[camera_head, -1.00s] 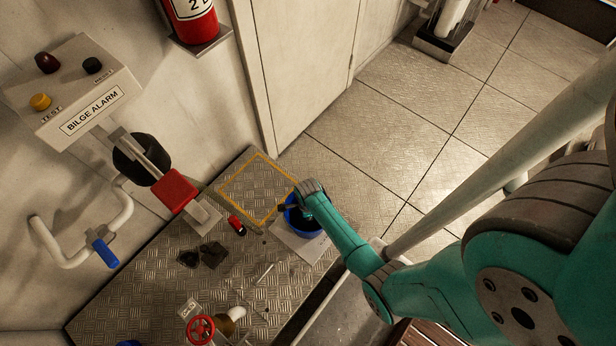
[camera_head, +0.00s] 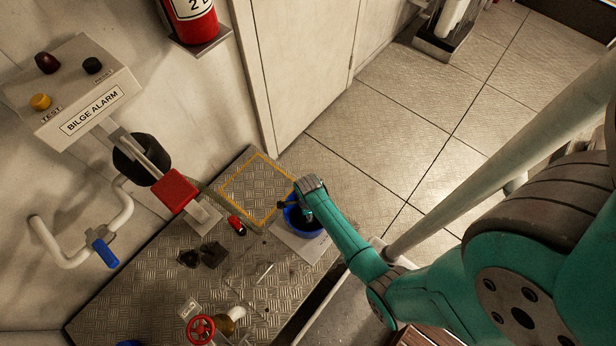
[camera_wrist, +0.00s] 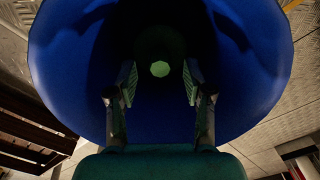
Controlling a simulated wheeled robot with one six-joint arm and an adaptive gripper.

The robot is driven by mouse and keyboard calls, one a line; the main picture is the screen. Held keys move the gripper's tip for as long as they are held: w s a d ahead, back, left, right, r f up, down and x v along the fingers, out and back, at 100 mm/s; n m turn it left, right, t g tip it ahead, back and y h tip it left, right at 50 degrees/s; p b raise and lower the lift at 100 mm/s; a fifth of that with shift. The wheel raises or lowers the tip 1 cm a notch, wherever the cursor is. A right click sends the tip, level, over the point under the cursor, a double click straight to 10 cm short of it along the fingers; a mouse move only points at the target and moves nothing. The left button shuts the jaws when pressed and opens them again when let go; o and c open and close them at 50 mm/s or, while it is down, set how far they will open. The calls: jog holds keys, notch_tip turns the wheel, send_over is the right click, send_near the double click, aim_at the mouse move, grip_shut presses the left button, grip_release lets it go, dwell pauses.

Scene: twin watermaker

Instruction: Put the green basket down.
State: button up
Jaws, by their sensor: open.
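A blue round container (camera_head: 318,232) stands on a pale sheet on the metal plate. In the wrist view, its blue wall (camera_wrist: 262,60) fills most of the picture. My gripper (camera_wrist: 159,82) points down into it, with its two fingers apart. Between and beyond the fingertips is a dark round shape with a small pale green patch (camera_wrist: 160,69). This may be the green basket, but its outline is lost in shadow. No contact between fingers and the dark shape can be made out. In the head view, my wrist hides part of the container.
A yellow-outlined square (camera_head: 258,190) on the plate is empty. A small red object (camera_head: 236,225), dark lumps (camera_head: 205,255) and a red valve wheel (camera_head: 201,329) lie left and nearer. A red-ended lever (camera_head: 174,190) stands by the wall.

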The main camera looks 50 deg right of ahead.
notch_tip(320, 180, up, 9)
dwell(0.3)
jog(key=s+a+r+n+t+h, duration=0.1)
jog(key=s+a+r+n+t, duration=0.25)
jog(key=s+n, duration=0.25)
jog(key=s+a+r+n+t, duration=0.2)
jog(key=s+a+n+t, duration=0.1)
jog(key=s+a+n, duration=0.25)
jog(key=s+a+r+n+t, duration=0.1)
jog(key=r+n, duration=0.4)
jog(key=r, duration=0.5)
jog(key=s+a+r+n+t, duration=0.1)
jog(key=s+r+n+t, duration=0.3)
jog(key=r, duration=0.6)
jog(key=s+a+r+n+t+y, duration=0.1)
jog(key=s+r+n, duration=0.4)
jog(key=r, duration=0.5)
jog(key=shift+s+a+n+t, duration=0.35)
jog(key=shift+a+t, duration=0.2)
jog(key=shift+t, duration=0.7)
